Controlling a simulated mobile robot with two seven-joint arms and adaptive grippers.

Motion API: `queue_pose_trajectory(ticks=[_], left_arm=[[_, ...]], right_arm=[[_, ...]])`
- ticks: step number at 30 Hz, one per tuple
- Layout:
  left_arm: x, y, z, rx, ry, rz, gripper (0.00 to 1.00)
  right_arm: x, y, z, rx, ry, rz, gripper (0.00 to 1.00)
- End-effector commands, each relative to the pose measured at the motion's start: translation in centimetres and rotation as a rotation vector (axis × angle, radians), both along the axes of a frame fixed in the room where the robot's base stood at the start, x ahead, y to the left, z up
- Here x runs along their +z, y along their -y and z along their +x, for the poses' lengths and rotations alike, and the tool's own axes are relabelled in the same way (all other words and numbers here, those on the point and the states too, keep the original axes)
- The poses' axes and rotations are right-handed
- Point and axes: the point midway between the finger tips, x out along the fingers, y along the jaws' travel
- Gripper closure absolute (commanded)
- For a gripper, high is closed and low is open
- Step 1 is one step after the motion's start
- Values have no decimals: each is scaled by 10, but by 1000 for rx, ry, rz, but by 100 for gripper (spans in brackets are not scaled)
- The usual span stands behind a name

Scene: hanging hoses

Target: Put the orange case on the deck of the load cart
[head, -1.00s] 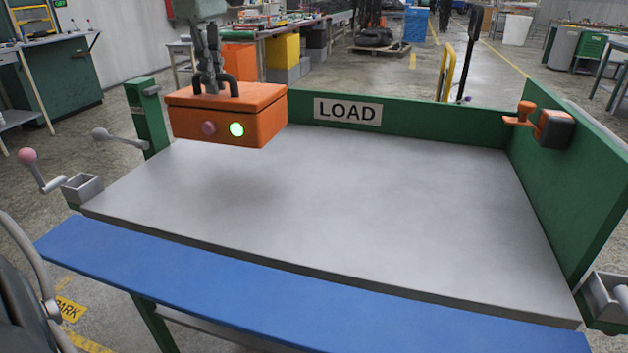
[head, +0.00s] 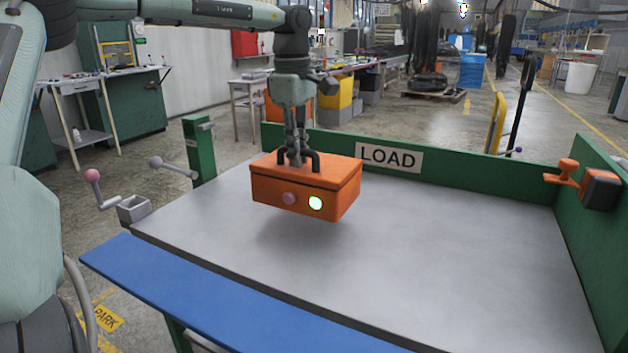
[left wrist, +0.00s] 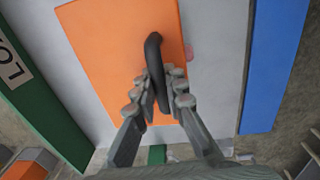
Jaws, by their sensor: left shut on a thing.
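The orange case (head: 300,192) hangs level from my left gripper (head: 296,155), over the left back part of the grey deck (head: 430,250) of the load cart. A shadow lies on the deck under it, and it appears a little above the surface. Its front has a pink knob and a lit pale-green light. My left gripper is shut on the black handle of the case. In the left wrist view the fingers (left wrist: 160,95) close around the handle, with the orange lid (left wrist: 115,50) below. My right gripper is not in view.
Green walls with a LOAD sign (head: 388,158) bound the deck at the back and right. An orange and black fitting (head: 590,185) sits on the right wall. A blue strip (head: 220,300) runs along the front. The deck's right half is clear.

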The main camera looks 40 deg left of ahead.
Motion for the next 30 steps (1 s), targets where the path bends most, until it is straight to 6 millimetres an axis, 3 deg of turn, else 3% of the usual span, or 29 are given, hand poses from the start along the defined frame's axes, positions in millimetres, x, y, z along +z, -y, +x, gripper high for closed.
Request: queue_pose_trajectory(ticks=[6, 11, 18, 28, 29, 30], left_arm=[[-14, 23, 13, -1, 2, 0, 100], [-23, 24, 14, 0, 1, -1, 100], [-54, 24, 14, 1, 1, -2, 100], [-57, 24, 15, 1, 4, 0, 100], [-58, 24, 14, 1, 1, 0, 87], [-58, 24, 14, 1, 1, 0, 82]], right_arm=[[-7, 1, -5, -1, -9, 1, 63], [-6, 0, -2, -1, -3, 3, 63], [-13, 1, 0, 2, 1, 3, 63], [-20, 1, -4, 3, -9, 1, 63], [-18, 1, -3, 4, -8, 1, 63], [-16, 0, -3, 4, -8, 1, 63]])
